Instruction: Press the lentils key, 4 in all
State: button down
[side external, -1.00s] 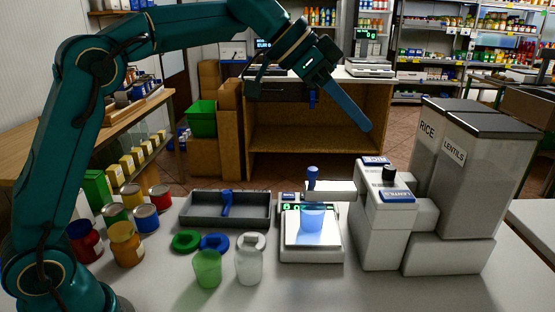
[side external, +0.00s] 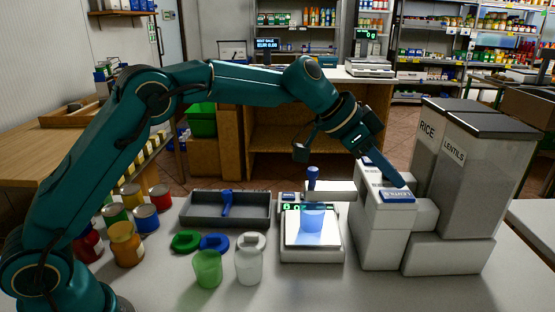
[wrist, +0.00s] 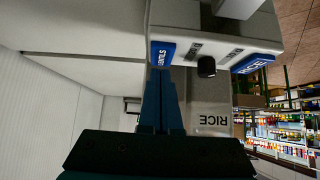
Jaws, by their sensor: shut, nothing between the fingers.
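The blue lentils key (side external: 398,196) is on top of the white dispenser (side external: 383,238), on its near side. In the wrist view the lentils key (wrist: 162,54) lies just past my fingertips, and the blue rice key (wrist: 253,63) is off to the right. My gripper (side external: 402,184) is shut and empty, angled down with its tips at the lentils key; I cannot tell whether they touch it. A translucent blue cup (side external: 312,218) stands on the scale (side external: 312,254) under the dispenser's spout. The hoppers labelled RICE (side external: 425,150) and LENTILS (side external: 470,185) stand behind.
A black knob (wrist: 206,67) sits between the keys. Cans and jars stand farther left.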

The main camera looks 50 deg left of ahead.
aim_at(391, 195)
jog(key=shift+f, duration=0.6)
jog(key=shift+s+f, duration=0.1)
jog(key=shift+f, duration=0.95)
jog(key=shift+r, duration=0.55)
notch_tip(391, 195, up, 4)
jog(key=shift+a+r, duration=0.15)
jog(key=shift+r, duration=0.05)
jog(key=v, duration=0.9)
jog(key=shift+r, duration=0.2)
jog(key=shift+s+r, duration=0.1)
